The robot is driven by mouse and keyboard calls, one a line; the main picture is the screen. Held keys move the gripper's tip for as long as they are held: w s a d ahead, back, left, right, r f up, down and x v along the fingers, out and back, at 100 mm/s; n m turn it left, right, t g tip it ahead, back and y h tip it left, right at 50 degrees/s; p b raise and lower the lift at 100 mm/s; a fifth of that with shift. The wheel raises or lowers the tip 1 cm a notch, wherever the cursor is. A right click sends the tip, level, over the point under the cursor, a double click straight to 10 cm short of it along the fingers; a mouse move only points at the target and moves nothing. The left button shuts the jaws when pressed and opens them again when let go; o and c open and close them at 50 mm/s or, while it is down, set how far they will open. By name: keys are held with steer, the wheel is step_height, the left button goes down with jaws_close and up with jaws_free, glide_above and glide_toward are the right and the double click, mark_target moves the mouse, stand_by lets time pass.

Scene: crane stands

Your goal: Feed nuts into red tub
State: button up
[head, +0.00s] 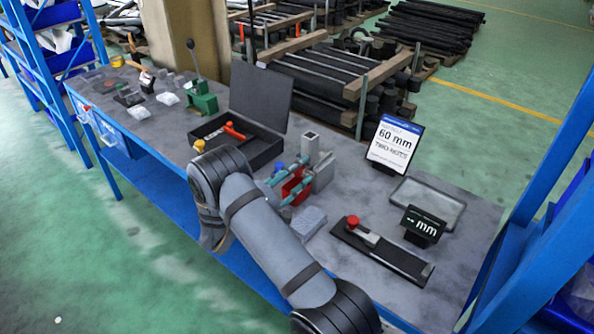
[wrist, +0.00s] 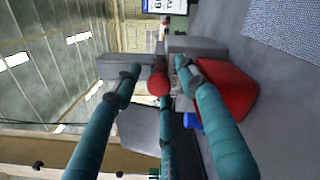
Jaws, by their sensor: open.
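A red tub (head: 297,187) stands on the bench, partly hidden by the fingers of my gripper (head: 316,172). It also shows in the wrist view (wrist: 222,88), on the right beside one finger. My gripper has teal fingers, spread apart, with nothing clearly held between them. In the wrist view, a red rounded piece (wrist: 158,83) lies in line with the gap between my fingertips (wrist: 160,72). I cannot tell whether they touch it. Grey blocks (head: 323,176) stand just beyond the fingertips. I cannot make out any nuts clearly.
A sign (head: 392,145) reads 60 mm, two nuts. An open black case (head: 265,150) lies left of the gripper, a grey block (head: 307,222) in front. A slide gauge with red knob (head: 352,221), a small display (head: 423,226) and a shallow tray (head: 428,196) stand to the right.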

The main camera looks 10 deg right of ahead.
steer(key=c, duration=0.3)
steer(key=shift+c, duration=1.4)
jaws_close()
steer(key=shift+d, duration=0.1)
